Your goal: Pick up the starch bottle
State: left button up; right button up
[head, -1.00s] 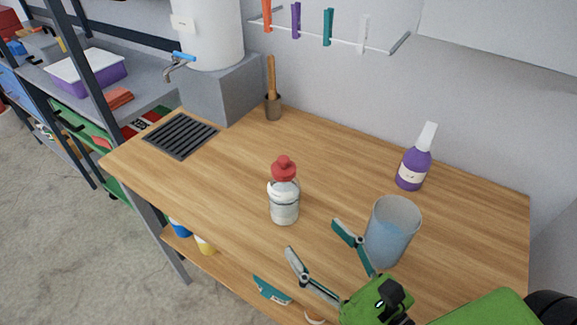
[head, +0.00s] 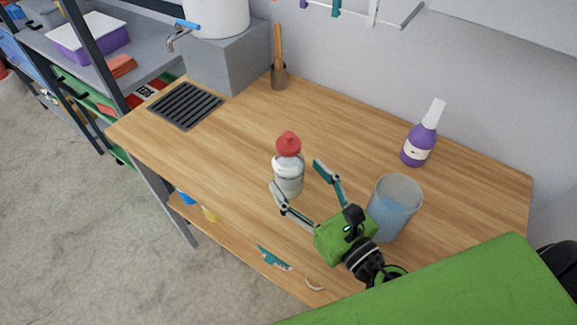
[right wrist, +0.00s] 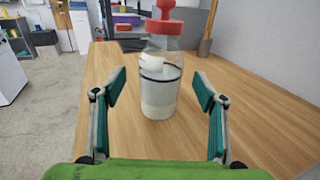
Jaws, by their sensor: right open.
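The clear bottle with a red cap and whitish contents (head: 288,174) stands upright on the wooden table. It also shows in the right wrist view (right wrist: 160,85), centred ahead of the fingers. My right gripper (head: 298,185) is open, its two fingers spread at the near right side of the bottle. In the right wrist view the gripper (right wrist: 160,92) has nothing between its pads, and the bottle stands just beyond them. A purple bottle with a white top (head: 420,142) stands farther back on the right; its label is too small to read. My left gripper is not in view.
A translucent bluish cup (head: 393,210) stands close beside my right gripper. A holder with wooden-handled tools (head: 279,76), a black drain grate (head: 186,105) and a grey block under a white tank (head: 228,58) are at the back left.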

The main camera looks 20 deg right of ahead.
aim_at(297, 175)
jog(key=p+x, duration=0.1)
jog(key=x, duration=0.2)
jog(key=shift+w+r, duration=0.15)
jog(key=shift+w, duration=0.25)
jog(key=shift+w+a+p, duration=0.15)
jog(key=shift+w+p, duration=0.15)
jog(key=shift+w, duration=0.2)
jog(key=c, duration=1.4)
jog(key=shift+c, duration=0.2)
